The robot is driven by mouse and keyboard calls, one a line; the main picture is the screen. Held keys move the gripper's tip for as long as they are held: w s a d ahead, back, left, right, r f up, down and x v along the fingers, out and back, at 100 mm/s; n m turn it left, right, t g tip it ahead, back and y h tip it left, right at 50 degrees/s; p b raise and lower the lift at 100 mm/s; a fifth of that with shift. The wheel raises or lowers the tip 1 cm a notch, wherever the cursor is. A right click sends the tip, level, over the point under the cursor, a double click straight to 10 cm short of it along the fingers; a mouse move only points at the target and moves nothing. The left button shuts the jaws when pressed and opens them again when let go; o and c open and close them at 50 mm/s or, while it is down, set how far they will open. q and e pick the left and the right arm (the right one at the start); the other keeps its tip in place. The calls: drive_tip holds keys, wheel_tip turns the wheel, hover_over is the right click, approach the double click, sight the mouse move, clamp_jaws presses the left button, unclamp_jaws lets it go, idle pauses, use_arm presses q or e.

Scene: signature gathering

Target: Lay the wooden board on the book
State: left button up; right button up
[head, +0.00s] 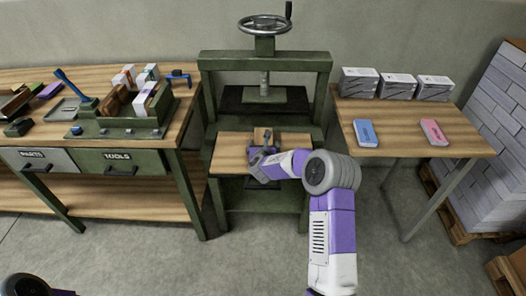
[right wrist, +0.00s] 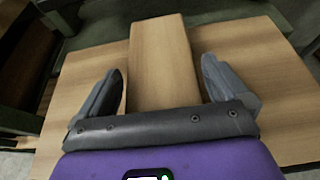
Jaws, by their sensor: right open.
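The wooden board (head: 229,153) lies flat at the front of the green press, and it fills much of the right wrist view (right wrist: 240,62). A raised wooden bar (right wrist: 160,45) runs along its middle. My right gripper (head: 264,138) is over the board, its two fingers apart on either side of the bar, with visible gaps. Whether anything lies under the board is hidden. I cannot make out the book with certainty. Only a dark and purple part of my left arm shows at the bottom left of the head view; its gripper is out of view.
The green press (head: 264,59) with a handwheel (head: 265,26) stands behind the board. A workbench (head: 190,115) at left carries a green clamp (head: 118,129) and tools. A table (head: 395,133) at right holds boxes (head: 397,87), a blue packet (head: 365,132) and a pink packet (head: 434,132).

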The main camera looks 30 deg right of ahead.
drive_tip(key=v, duration=1.2)
drive_tip(key=shift+p, duration=0.4)
